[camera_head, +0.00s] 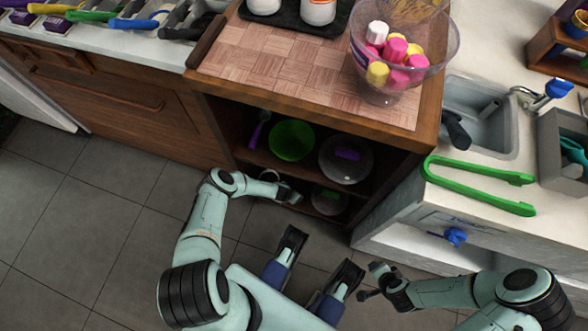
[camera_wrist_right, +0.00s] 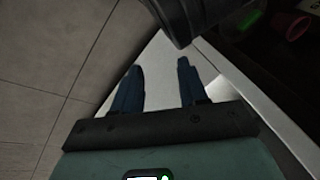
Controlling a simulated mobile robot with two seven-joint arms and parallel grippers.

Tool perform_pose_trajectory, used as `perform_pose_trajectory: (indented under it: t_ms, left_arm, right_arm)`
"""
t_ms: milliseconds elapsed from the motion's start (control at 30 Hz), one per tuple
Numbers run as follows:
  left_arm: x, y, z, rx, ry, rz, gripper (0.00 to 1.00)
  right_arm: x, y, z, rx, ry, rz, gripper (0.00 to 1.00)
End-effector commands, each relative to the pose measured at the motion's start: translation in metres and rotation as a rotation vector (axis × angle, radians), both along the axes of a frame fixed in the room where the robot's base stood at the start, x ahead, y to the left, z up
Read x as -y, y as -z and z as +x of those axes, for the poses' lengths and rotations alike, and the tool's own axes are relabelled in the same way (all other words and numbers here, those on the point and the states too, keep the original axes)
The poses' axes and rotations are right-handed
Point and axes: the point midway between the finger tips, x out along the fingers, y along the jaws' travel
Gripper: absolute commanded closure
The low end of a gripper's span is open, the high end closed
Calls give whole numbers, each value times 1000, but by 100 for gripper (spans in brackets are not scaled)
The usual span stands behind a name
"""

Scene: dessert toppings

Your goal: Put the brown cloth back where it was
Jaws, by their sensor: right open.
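I cannot make out a brown cloth in either view. A flat dark-brown piece (camera_head: 207,41) lies at the left end of the wooden counter; I cannot tell whether it is cloth. In the head view my left gripper (camera_head: 288,194) is low in front of the open cabinet, and its jaws are too small to read. My right gripper (camera_head: 368,284) is low over the floor, left of the white sink unit, open with nothing visible in it. The right wrist view is dark and shows no cloth.
The open cabinet holds a green bowl (camera_head: 291,140) and several plates. On the wooden counter stands a clear bowl (camera_head: 388,92) of pink, yellow and white pieces. Green tongs (camera_head: 478,172) lie by the sink (camera_head: 483,112). Grey tiled floor (camera_head: 90,225) is free at left.

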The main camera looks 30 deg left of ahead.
Motion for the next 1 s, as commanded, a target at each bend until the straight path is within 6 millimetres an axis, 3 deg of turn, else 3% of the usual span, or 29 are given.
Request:
perform_pose_trajectory:
  t_ms: [100, 133, 200, 600, 800, 1000]
  left_arm:
    - [0, 3, 0, 0, 0, 0, 61]
    - [0, 3, 0, -1, 0, 0, 26]
    - [0, 2, 0, -1, 0, 0, 7]
    - [0, -3, -1, 0, 0, 0, 7]
    - [-3, -41, -15, 1, -1, -1, 7]
    - [-5, -79, -30, 0, -1, 0, 7]
  right_arm:
    - [0, 4, -4, -12, 0, 0, 57]
    - [0, 4, -4, -13, 1, 1, 57]
    - [0, 3, -4, -12, 1, 1, 57]
    - [0, -4, 1, 5, 0, 0, 57]
    - [-15, -34, -16, -31, -28, 33, 57]
    - [-33, -57, -52, -128, -66, 79, 57]
